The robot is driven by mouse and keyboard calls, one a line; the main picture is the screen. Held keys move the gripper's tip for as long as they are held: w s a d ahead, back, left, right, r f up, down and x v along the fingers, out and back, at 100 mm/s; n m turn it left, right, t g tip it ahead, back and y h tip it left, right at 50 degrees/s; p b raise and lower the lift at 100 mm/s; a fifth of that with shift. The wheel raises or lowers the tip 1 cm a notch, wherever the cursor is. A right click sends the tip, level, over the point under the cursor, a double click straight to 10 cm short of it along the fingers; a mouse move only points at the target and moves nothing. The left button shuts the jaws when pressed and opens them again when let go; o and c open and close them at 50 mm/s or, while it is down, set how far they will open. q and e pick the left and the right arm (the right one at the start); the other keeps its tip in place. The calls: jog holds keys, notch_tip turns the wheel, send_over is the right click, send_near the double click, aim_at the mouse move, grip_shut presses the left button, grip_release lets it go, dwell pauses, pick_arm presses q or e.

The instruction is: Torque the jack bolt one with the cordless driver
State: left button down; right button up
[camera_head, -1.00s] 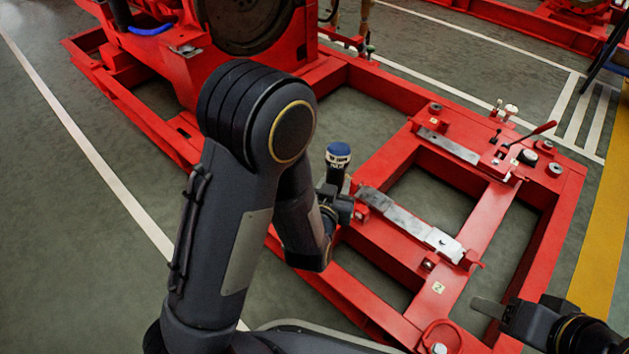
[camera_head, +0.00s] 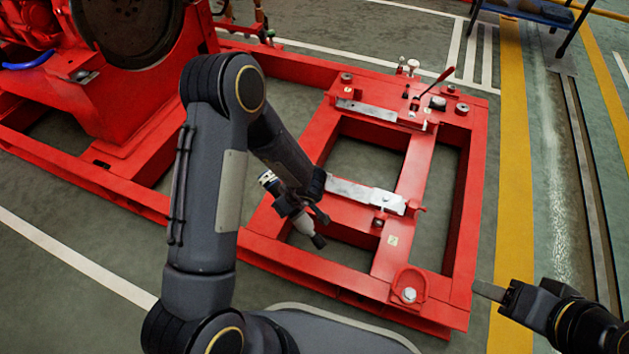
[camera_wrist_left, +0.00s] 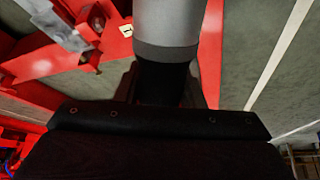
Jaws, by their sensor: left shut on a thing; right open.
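My left gripper (camera_head: 288,203) is shut on the cordless driver (camera_head: 297,233), a grey and dark tool with a blue and white end. The driver is tilted in the head view, its dark end pointing down right, above the near part of the red frame. In the left wrist view the driver's grey barrel (camera_wrist_left: 166,25) rises from the jaws. A small bolt (camera_head: 378,222) sits on the red frame beside a numbered label (camera_head: 392,240); I cannot tell whether it is jack bolt one. My right gripper (camera_head: 489,291) is open and empty, right of the frame's near corner.
The red base frame (camera_head: 460,240) has open bays, metal plates (camera_head: 352,190), and a red lever (camera_head: 440,84) at its far end. The red engine assembly (camera_head: 120,110) stands at the left. A blue table (camera_head: 530,12) is at the back right.

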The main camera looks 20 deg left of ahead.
pick_arm(q)
jog(key=s+a+f+n+g+h, duration=0.25)
jog(key=s+f+n, duration=0.25)
jog(key=f+n, duration=0.4)
jog(key=n+h+p, duration=0.1)
jog(key=n+h, duration=0.1)
jog(key=n, duration=0.6)
send_over(278, 256)
jog(key=w, duration=0.1)
jog(key=shift+g, duration=0.35)
jog(key=f, duration=0.5)
jog(key=shift+a+f, duration=0.1)
jog(key=shift+a, duration=0.2)
jog(key=n, duration=0.2)
jog(key=f+n, duration=0.1)
jog(key=s+n, duration=0.1)
jog(key=n, duration=0.1)
jog(key=shift+s+d+f+n+t+p, duration=0.1)
jog(key=shift+d+f+n+t+p, duration=0.2)
jog(key=shift+f+t, duration=0.1)
jog(key=shift+r, duration=0.1)
